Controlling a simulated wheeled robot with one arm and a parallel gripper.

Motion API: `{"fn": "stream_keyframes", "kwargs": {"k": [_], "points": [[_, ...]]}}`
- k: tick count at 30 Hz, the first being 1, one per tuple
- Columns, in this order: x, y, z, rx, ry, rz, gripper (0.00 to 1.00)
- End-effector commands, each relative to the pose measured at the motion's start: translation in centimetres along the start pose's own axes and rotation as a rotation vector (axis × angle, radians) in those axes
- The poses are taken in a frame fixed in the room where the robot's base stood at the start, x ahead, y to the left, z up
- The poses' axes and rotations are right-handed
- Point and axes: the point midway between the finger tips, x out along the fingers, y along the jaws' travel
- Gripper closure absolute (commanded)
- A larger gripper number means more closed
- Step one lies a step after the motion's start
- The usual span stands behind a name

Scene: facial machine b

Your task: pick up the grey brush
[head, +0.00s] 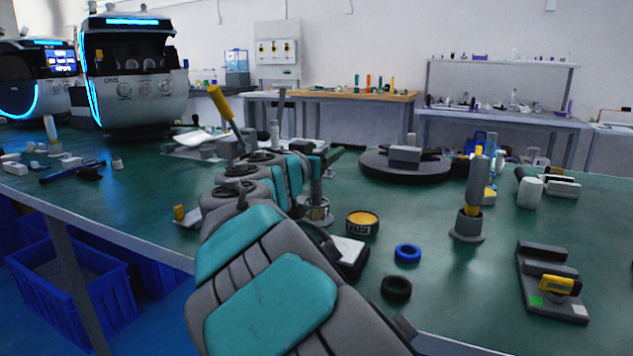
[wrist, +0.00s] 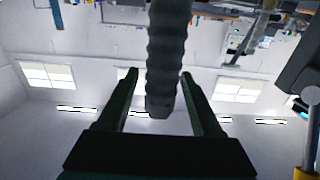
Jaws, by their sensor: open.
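A grey ribbed handle (wrist: 168,55), apparently the grey brush, fills the middle of the wrist view. It lies between the two dark fingers of my gripper (wrist: 158,76), with a gap visible on each side. My gripper is open. In the head view my gripper (head: 330,155) is at the far end of my grey and teal arm, above a round grey holder (head: 316,210). A grey upright shaft (head: 316,188) stands in that holder below the gripper. My arm hides part of this area, and the brush's bristles cannot be made out.
Another grey holder (head: 468,228) with an upright grey-handled tool stands to the right. A yellow tin (head: 361,223), a blue ring (head: 407,253) and a black ring (head: 396,288) lie nearby. A dark round turntable (head: 406,168) is behind. A yellow-handled tool (head: 222,105) leans behind my arm.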

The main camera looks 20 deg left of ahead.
Motion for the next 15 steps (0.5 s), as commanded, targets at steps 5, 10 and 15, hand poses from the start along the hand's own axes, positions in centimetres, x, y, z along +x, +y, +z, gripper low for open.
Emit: {"fn": "stream_keyframes", "kwargs": {"k": [5,10,15], "points": [[-0.04,0.01,-0.01,0.0,0.0,0.0,0.38],[-0.04,0.01,-0.01,0.0,0.0,0.0,0.57],[-0.05,0.02,-0.01,0.0,0.0,0.0,0.76]]}}
